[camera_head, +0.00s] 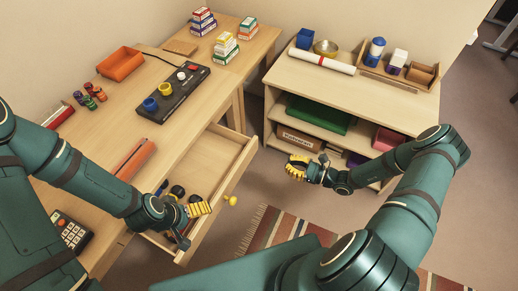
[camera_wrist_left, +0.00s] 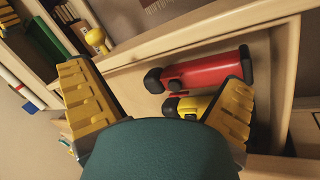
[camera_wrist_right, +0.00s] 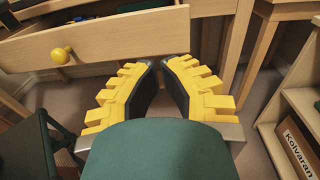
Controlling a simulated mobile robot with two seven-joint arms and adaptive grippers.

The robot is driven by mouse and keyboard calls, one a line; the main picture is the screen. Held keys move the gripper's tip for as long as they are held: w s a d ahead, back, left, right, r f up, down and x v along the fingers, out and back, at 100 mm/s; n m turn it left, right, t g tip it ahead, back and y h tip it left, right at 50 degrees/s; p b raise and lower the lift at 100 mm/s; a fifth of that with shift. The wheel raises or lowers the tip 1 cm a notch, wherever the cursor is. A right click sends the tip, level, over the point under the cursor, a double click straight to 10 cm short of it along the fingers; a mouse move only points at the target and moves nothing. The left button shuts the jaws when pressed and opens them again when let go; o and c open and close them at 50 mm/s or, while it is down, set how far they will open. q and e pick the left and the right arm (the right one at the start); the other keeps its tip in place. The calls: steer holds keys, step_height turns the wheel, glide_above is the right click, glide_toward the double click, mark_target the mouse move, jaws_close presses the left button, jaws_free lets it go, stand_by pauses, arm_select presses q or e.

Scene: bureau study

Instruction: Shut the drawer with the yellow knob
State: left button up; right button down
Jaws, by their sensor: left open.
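The drawer (camera_head: 222,157) is pulled out of the wooden desk, and its yellow knob (camera_head: 231,200) is on the front panel. The knob also shows in the left wrist view (camera_wrist_left: 96,38) and in the right wrist view (camera_wrist_right: 61,55). My left gripper (camera_head: 183,204) is open over the near part of the drawer.
On the desk are an orange tray (camera_head: 121,64), a black panel with colored knobs (camera_head: 173,93) and a keypad (camera_head: 70,231). A low shelf (camera_head: 350,89) with boxes stands to the right. A striped rug (camera_head: 280,229) lies on the floor before the drawer.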

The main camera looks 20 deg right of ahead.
mark_target(254, 146)
arm_select(q)
steer(key=shift+w+f+b, duration=0.15)
steer(key=shift+f+b, duration=0.7)
steer(key=shift+f, duration=0.05)
arm_select(e)
steer(key=shift+m+t, duration=0.4)
steer(key=shift+t, duration=0.1)
steer(key=x, duration=0.9)
steer(key=w+d+x, duration=0.1)
steer(key=x, duration=0.3)
steer(key=shift+w+a+f, duration=0.1)
steer(key=shift+f, duration=0.05)
arm_select(q)
steer(key=shift+r, duration=0.15)
arm_select(e)
steer(key=shift+a, duration=0.15)
